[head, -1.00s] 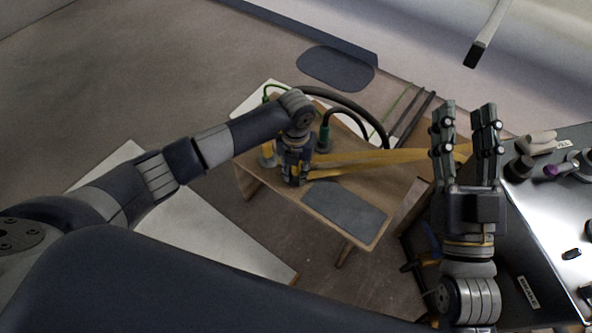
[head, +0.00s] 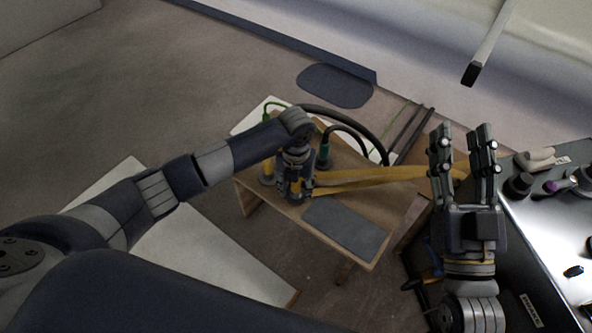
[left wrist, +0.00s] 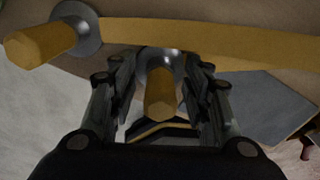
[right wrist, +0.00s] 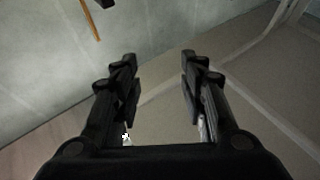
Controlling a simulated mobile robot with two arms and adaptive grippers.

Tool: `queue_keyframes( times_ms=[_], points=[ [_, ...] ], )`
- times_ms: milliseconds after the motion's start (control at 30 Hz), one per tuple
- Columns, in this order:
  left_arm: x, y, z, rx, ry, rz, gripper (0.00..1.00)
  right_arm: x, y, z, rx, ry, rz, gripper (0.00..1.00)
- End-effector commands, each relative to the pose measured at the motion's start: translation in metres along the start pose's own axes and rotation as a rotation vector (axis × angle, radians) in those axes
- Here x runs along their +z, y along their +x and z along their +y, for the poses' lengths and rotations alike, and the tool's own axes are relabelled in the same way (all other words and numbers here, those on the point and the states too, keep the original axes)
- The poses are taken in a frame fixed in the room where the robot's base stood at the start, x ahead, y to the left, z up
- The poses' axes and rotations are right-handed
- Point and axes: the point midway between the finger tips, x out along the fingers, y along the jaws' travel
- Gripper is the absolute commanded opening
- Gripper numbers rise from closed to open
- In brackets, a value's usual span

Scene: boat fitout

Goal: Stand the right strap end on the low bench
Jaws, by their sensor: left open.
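In the left wrist view, a strap end with a yellow grip (left wrist: 160,90) on a round grey base stands between the fingers of my left gripper (left wrist: 160,110). The fingers are open on either side of it; the left finger hides part of its surroundings. A second yellow strap end (left wrist: 40,45) on a round grey base is to its left. Yellow strap (left wrist: 220,38) runs off to the right. In the head view, my left gripper (head: 293,190) points down over the low bench (head: 270,202), near its front edge. My right gripper (head: 463,150) is raised, open and empty.
A dark grey mat (head: 345,226) lies on the bench, right of my left gripper. Dark hoses (head: 350,120) arch behind it. A metal-topped cabinet (head: 555,225) with several small items stands at the right. Pale panels (head: 190,245) lie on the floor at left.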

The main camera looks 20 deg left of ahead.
Motion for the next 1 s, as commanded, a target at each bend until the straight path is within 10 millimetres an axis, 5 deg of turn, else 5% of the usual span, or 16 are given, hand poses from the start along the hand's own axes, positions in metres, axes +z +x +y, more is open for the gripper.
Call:
queue_keyframes(
  times_ms=[267,600,1000],
  points=[
    [0.001,-0.034,0.000,0.000,0.001,-0.003,0.44,0.047,-0.009,0.006,0.013,-0.008,-0.260,0.39],
    [0.001,-0.077,0.000,0.000,0.001,-0.003,0.44,0.104,-0.043,0.015,0.033,-0.014,-0.601,0.39],
    [0.000,-0.114,0.000,0.001,0.000,-0.001,0.44,0.142,-0.089,0.022,0.051,-0.015,-0.882,0.39]
  ],
)
